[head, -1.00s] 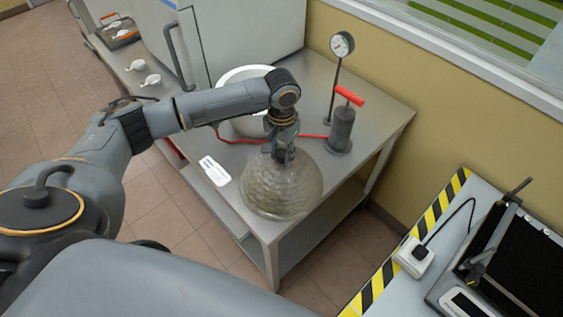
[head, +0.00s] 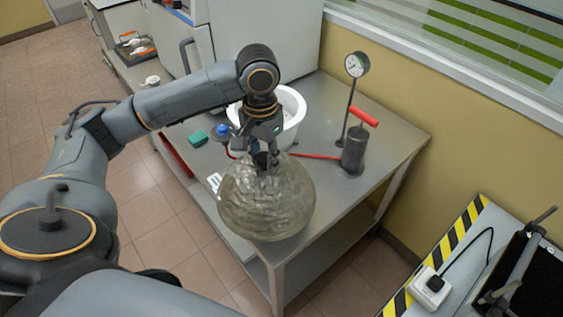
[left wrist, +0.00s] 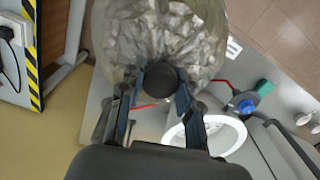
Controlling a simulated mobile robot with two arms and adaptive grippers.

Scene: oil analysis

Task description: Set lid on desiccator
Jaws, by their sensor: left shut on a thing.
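The desiccator lid (head: 267,203) is a large translucent, rippled glass dome with a dark knob (left wrist: 165,82) on top. My left gripper (head: 265,158) is shut on this knob, and the lid hangs from it, roughly upright, over the front part of the metal table. In the left wrist view the fingers hold the knob from both sides, and the lid (left wrist: 150,35) fills the top. The desiccator base (head: 297,112) is a white round bowl behind the lid, partly hidden by my left arm. Its rim (left wrist: 231,125) also shows in the left wrist view. The right gripper is not in view.
A hand pump (head: 353,152) with a red handle and a gauge (head: 357,65) on a stand are right of the base. A red hose crosses the table (head: 392,128). A blue-topped part (head: 222,130) and a green block (head: 197,139) are left of the base.

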